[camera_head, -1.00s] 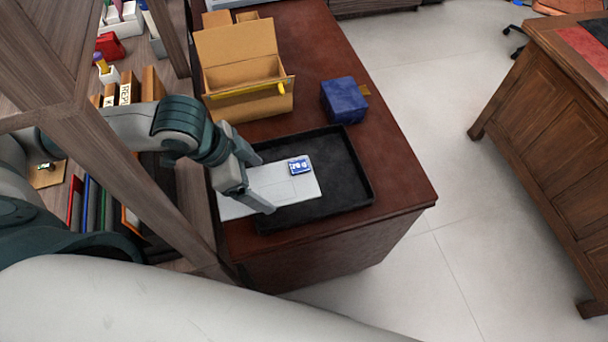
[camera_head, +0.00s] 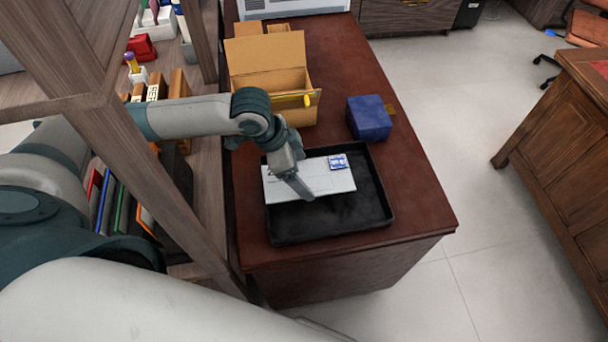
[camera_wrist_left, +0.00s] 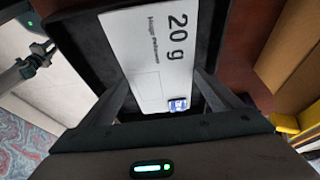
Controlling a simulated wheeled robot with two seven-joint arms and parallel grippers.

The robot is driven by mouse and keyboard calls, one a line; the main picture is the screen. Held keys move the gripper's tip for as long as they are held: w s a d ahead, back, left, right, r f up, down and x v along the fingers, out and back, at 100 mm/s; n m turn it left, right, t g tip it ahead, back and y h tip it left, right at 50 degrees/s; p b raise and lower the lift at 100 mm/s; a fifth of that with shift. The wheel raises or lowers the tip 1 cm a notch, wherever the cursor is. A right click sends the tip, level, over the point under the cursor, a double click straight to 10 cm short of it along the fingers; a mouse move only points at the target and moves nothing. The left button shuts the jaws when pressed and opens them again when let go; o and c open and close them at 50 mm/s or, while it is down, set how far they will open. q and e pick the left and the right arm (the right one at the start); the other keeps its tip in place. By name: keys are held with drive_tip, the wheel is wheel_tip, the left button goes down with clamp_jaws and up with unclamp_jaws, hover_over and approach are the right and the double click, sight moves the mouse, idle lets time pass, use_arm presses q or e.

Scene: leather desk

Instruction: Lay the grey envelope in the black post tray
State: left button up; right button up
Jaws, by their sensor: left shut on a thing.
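The grey envelope (camera_head: 328,181) is pale, with a blue stamp at one corner; in the left wrist view the envelope (camera_wrist_left: 152,52) shows "20 g" printed on it. My left gripper (camera_head: 303,172) is shut on the envelope, its fingers at the envelope's two long sides. The envelope is over the black post tray (camera_head: 330,238), inside its outline in the head view and towards its left and back. I cannot tell whether it touches the tray floor. What looks like my right gripper (camera_wrist_left: 38,61) shows small at the left wrist view's left edge; its jaws are unclear.
An open cardboard box (camera_head: 268,66) with a yellow item on its rim stands behind the tray. A blue box (camera_head: 369,118) stands near the tray's back right corner. A wooden shelf post (camera_head: 150,170) stands left of the desk. The desk (camera_head: 425,190) is clear right of the tray.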

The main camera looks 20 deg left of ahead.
sight(301, 175)
use_arm(q)
drive_tip(key=shift+w+f, duration=0.4)
drive_tip(key=shift+w, duration=0.25)
use_arm(e)
drive_tip(key=shift+w+d+r, duration=0.2)
drive_tip(key=shift+w+d, duration=0.05)
drive_tip(key=shift+w, duration=0.2)
use_arm(q)
drive_tip(key=shift+f+p, duration=0.6)
drive_tip(key=shift+f, duration=1.45)
drive_tip(key=o, duration=0.9)
drive_tip(key=shift+o, duration=0.2)
use_arm(e)
drive_tip(key=shift+a+r, duration=0.25)
drive_tip(key=shift+r, duration=0.25)
